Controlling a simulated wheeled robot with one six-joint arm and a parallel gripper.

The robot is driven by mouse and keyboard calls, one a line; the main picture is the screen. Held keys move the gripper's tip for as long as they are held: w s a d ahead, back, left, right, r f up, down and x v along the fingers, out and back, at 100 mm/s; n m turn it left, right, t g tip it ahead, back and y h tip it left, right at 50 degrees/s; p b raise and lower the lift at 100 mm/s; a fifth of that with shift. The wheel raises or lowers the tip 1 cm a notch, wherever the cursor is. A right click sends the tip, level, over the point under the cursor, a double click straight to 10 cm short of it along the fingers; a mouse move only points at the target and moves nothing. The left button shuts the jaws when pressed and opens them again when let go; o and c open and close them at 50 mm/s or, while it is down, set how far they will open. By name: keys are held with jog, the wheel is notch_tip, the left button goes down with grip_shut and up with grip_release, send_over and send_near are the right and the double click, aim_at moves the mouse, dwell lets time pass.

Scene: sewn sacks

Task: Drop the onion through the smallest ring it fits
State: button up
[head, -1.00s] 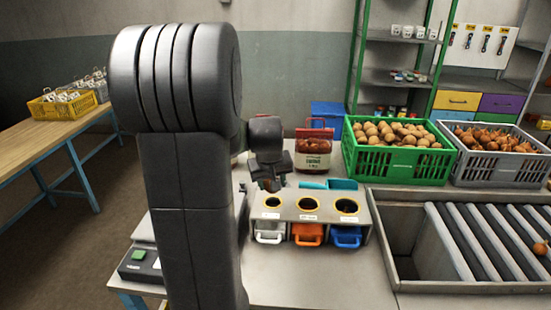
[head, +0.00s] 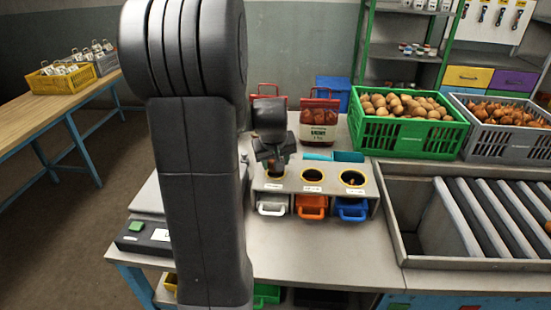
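A grey sizing box (head: 332,189) stands on the table with three yellow-rimmed rings on top: a left ring (head: 268,178), a middle ring (head: 312,175) and a right ring (head: 353,178). The right ring looks widest. White, orange and blue drawers are below them in that order. My gripper (head: 274,166) points down at the left ring and hides part of it. The fingers are dark and too small to read. A small brownish patch shows at the fingertips, but I cannot tell whether it is an onion in the grip or inside the ring.
A green crate of potatoes (head: 366,130) and a grey crate of onions (head: 480,145) stand behind. A roller tray (head: 415,262) is at right, with an onion (head: 548,227) at the picture edge. A red-handled bag (head: 319,130) stands behind the box. The front tabletop is clear.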

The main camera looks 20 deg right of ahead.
jog(key=shift+f, duration=0.5)
jog(key=o, duration=1.1)
jog(key=shift+r, duration=0.1)
jog(key=b+v, duration=0.1)
jog(key=v, duration=1.2)
jog(key=shift+s+r, duration=0.15)
jog(key=shift+r, duration=0.15)
